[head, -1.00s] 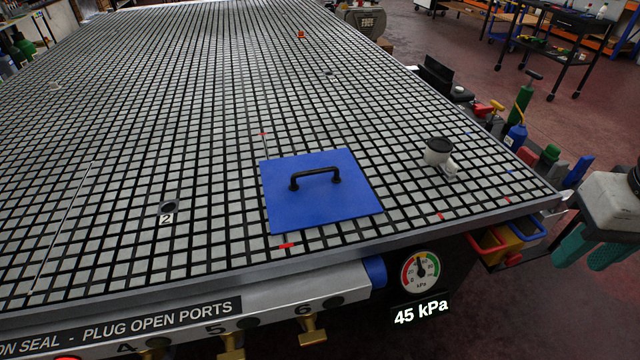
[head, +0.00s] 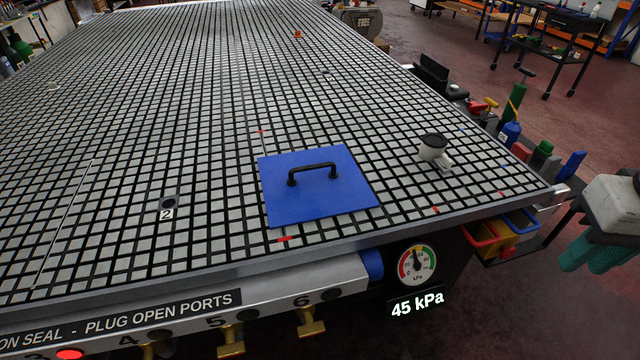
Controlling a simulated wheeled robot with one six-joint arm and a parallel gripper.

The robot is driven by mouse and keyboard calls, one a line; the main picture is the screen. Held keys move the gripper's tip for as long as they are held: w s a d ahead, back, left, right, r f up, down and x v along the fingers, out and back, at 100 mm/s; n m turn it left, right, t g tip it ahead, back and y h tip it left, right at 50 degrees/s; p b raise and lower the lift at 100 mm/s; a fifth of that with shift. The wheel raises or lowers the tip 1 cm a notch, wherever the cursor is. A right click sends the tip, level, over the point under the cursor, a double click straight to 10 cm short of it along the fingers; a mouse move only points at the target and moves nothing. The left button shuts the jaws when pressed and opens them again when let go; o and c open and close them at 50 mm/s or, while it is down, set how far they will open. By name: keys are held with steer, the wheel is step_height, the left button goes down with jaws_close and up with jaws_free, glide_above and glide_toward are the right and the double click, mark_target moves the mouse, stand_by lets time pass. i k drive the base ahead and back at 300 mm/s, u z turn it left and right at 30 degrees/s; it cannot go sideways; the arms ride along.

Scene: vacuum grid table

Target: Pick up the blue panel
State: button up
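The blue panel (head: 300,203) is a flat square plate lying on the gridded table (head: 110,235) near its front edge. A black bar handle (head: 318,168) stands up from the middle of the panel. Red marks lie on the grid near the panel's front edge and beyond its back left corner.
A white cup-like fitting with a black top (head: 434,148) stands on the table right of the panel. A port labelled 2 (head: 168,203) is to the left. Below the front edge are brass valves (head: 311,322) and a gauge (head: 417,265) above a 45 kPa display. Bins (head: 500,238) hang at the right corner.

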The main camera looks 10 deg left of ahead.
mark_target(309, 185)
steer(key=u, duration=0.05)
steer(key=k, duration=1.2)
steer(key=z, duration=0.7)
steer(key=i, duration=1.35)
steer(key=u, duration=0.75)
steer(key=i, duration=0.7)
steer(key=u, duration=0.75)
